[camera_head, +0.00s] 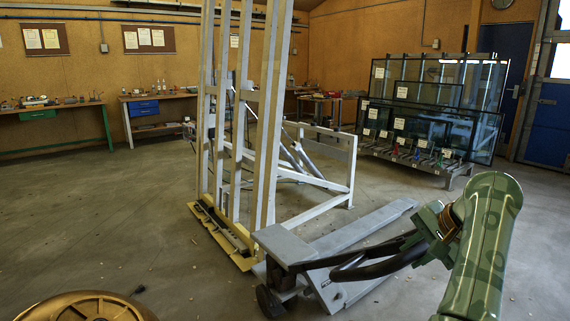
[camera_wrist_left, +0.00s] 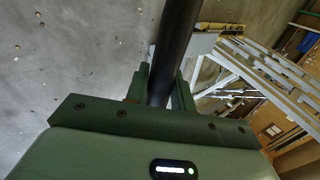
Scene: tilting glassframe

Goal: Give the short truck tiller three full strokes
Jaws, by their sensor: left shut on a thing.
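The short truck is a low grey pallet truck (camera_head: 285,243) on the floor at the lower middle of the head view, with grey forks (camera_head: 365,226) pointing back and right. Its black tiller (camera_head: 375,269) sticks out to the right, low and nearly level, ending in a looped handle. My left gripper (camera_head: 428,232) is at the handle end, shut on it. In the left wrist view, the tiller's dark bar (camera_wrist_left: 176,40) runs between the green fingers of my left gripper (camera_wrist_left: 160,88). The fingers hide part of the bar. My right gripper is not in view.
A tall pale frame (camera_head: 270,120) on a yellow base stands just behind the truck. A glass rack (camera_head: 455,165) stands at the back right. Workbenches (camera_head: 150,98) line the back wall. The floor at left is clear except for small bits.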

